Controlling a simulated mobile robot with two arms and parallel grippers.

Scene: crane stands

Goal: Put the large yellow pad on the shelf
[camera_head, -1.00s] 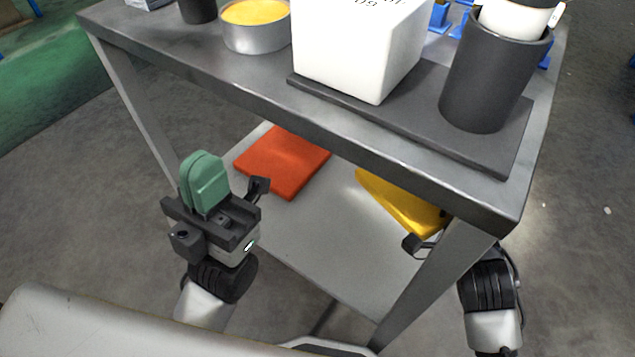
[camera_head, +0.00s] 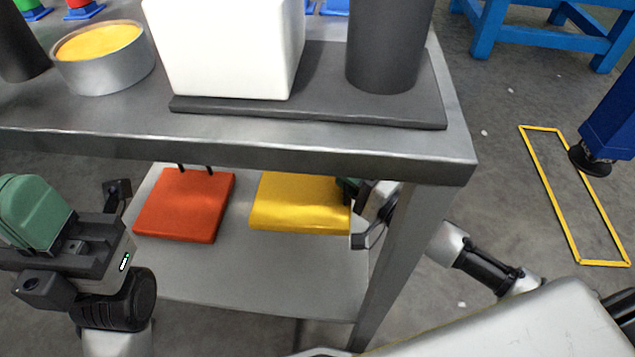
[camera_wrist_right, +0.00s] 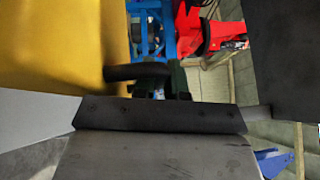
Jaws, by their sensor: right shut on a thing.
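The large yellow pad (camera_head: 298,203) lies on the grey lower shelf (camera_head: 260,275) of the metal table, right of an orange-red pad (camera_head: 185,204). My right gripper (camera_head: 352,192) reaches in at the pad's right edge, beside the table leg, and is shut on it. Its fingertips are partly hidden by its own body and the leg. In the right wrist view the yellow pad (camera_wrist_right: 60,45) fills the upper left, close to the gripper. My left gripper (camera_head: 32,208) is at the left; its green fingers are together and hold nothing visible.
The table top (camera_head: 240,140) overhangs the lower shelf. Its front right leg (camera_head: 390,260) stands close to my right gripper. On top are a white box (camera_head: 225,50), a dark cylinder (camera_head: 388,45) on a dark plate (camera_head: 330,105), and a round tin (camera_head: 105,65). Floor at the right is mostly clear.

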